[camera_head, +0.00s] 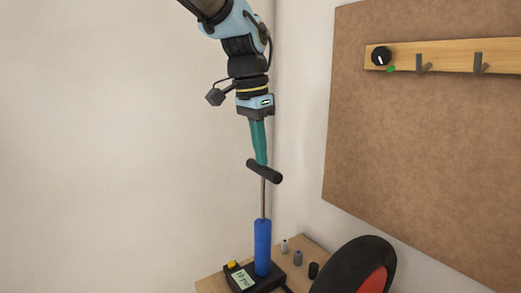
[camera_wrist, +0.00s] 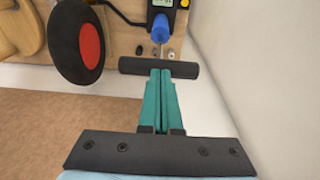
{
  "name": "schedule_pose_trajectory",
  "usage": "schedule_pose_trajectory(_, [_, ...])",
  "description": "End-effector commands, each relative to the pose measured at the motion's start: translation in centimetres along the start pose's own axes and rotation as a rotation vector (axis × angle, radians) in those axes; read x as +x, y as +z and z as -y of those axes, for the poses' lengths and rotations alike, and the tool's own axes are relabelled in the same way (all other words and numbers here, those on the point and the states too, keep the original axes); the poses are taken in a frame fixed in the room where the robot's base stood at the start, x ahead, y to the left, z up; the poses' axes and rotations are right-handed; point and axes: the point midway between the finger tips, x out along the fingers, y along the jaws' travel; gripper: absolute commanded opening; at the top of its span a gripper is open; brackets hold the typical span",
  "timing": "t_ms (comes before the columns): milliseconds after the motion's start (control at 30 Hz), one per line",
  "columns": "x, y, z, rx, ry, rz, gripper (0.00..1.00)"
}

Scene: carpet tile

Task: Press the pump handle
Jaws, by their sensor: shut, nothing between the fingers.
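The pump has a black T-shaped handle (camera_head: 264,171) on a thin metal rod that rises well out of a blue cylinder (camera_head: 262,245). The cylinder stands upright on a black base with a small display (camera_head: 243,279). My gripper (camera_head: 261,161) points down with its green fingers shut and empty. The fingertips are at the middle of the handle, touching it or just above; I cannot tell which. In the wrist view the handle (camera_wrist: 132,66) lies crosswise at the tips of my gripper (camera_wrist: 160,72), and the blue cylinder (camera_wrist: 160,28) shows beyond it.
A wheel with a black tyre (camera_head: 338,268) and red centre stands right of the pump on the wooden bench (camera_head: 212,284). Small caps (camera_head: 298,258) lie beside the pump. A brown board (camera_head: 430,130) with a hook rail (camera_head: 445,56) is on the right wall.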

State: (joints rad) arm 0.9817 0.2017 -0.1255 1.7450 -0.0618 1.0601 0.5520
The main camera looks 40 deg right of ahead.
Motion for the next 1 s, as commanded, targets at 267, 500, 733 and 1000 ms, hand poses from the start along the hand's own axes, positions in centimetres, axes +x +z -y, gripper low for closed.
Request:
schedule_pose_trajectory(267, [0.8, 0.1, 0.0, 0.0, 0.001, 0.001, 0.0])
schedule_pose_trajectory(500, [6.7, 1.1, 0.0, -0.001, 0.003, 0.005, 0.0])
schedule_pose_trajectory(733, [11.5, 1.9, 0.0, 0.0, 0.001, 0.003, 0.0])
schedule_pose_trajectory(1000, [12.8, 2.1, 0.0, 0.0, 0.002, 0.004, 0.0])
